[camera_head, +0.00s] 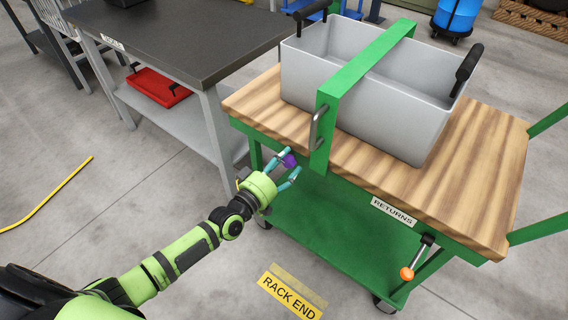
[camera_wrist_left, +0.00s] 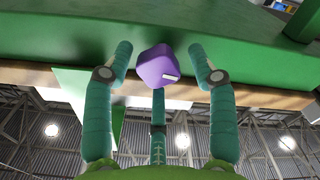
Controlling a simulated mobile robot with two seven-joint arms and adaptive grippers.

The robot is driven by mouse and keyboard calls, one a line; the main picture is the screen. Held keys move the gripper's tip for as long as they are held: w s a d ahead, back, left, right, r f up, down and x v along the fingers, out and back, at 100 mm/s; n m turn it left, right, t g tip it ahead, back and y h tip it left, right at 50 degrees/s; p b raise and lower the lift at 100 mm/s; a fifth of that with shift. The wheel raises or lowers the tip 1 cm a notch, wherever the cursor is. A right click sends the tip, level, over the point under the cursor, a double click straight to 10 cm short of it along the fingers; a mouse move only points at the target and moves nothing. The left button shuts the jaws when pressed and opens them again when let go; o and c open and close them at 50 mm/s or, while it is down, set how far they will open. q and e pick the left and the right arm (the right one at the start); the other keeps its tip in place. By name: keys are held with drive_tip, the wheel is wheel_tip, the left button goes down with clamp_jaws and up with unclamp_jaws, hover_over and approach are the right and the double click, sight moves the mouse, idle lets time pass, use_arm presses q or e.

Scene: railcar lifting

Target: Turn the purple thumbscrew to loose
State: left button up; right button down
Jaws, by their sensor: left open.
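The purple thumbscrew (camera_head: 289,160) sits on the cart's side, just below the wooden top and by the foot of the green strap bar. In the left wrist view the thumbscrew (camera_wrist_left: 160,66) is a rounded purple block with a small white mark, against a green surface. My left gripper (camera_head: 289,166) is open, with its teal fingers around the thumbscrew. In the left wrist view the two outer fingers of the gripper (camera_wrist_left: 163,65) stand on either side of it with gaps, and a third finger is below it. My right gripper is not in view.
A green strap bar (camera_head: 352,75) with a metal handle crosses the grey bin (camera_head: 400,125) on the wooden-topped cart (camera_head: 474,215). An orange-knobbed lever (camera_head: 407,273) sticks out at the cart's front. A dark-topped workbench (camera_head: 190,45) stands to the left. A yellow hose (camera_head: 47,196) lies on the floor.

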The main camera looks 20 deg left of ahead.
use_arm(q)
drive_tip(key=c, duration=1.1)
drive_tip(key=shift+a+r+n, duration=0.1)
drive_tip(key=shift+n, duration=0.5)
drive_tip(key=o, duration=1.1)
drive_tip(key=shift+a, duration=0.1)
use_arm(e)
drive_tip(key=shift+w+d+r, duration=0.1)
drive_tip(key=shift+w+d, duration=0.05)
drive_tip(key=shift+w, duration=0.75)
use_arm(q)
drive_tip(key=shift+s, duration=0.2)
drive_tip(key=v, duration=1.1)
drive_tip(key=shift+s, duration=0.3)
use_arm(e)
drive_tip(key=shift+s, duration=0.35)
use_arm(q)
drive_tip(key=shift+a, duration=0.1)
